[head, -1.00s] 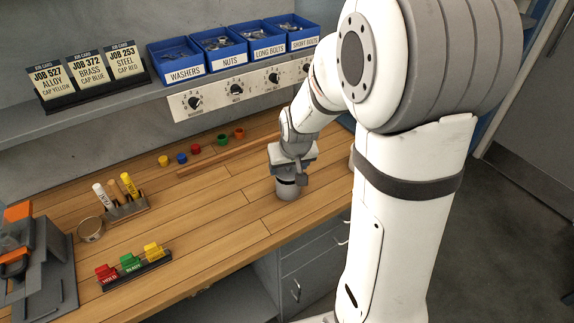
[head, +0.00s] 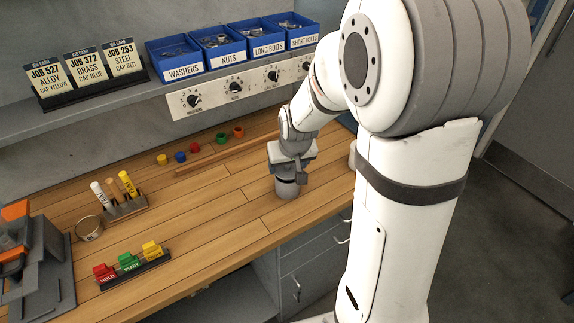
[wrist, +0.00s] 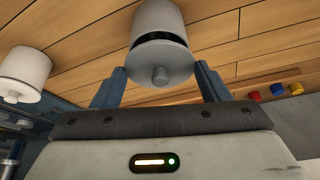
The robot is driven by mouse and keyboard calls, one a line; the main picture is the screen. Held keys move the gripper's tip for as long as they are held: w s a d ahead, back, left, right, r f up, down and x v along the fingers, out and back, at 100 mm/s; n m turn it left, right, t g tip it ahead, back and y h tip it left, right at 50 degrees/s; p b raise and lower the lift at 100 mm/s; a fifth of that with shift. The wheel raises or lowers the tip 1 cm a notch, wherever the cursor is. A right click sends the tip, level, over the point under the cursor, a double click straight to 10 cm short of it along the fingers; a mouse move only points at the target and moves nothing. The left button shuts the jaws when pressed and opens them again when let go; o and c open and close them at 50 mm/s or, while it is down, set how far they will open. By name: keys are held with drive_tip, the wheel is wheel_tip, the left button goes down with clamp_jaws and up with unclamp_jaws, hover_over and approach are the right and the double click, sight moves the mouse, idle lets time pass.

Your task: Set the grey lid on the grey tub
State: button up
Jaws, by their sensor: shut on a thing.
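The grey tub (head: 288,190) stands on the wooden bench under my gripper (wrist: 160,78); it also shows at the top of the wrist view (wrist: 157,20). The lid is in line with the tub's mouth. A dark band shows between the lid and the tub body, so the lid looks slightly above the rim; I cannot tell whether they touch. In the head view my gripper (head: 291,168) hides most of the lid.
A second pale, knobbed pot (wrist: 22,72) stands nearby at left in the wrist view. Small coloured caps (head: 181,156) and a wooden strip (head: 215,157) lie behind. A marker stand (head: 125,206) and coloured blocks (head: 128,262) are at left. The bench between is clear.

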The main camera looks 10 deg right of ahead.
drive_tip(key=shift+f+b, duration=0.65)
drive_tip(key=shift+b, duration=0.15)
idle(0.8)
drive_tip(key=o, duration=1.2)
drive_tip(key=shift+c, duration=0.2)
drive_tip(key=shift+r, duration=0.15)
drive_tip(key=shift+r+p, duration=2.25)
drive_tip(key=shift+r, duration=1.2)
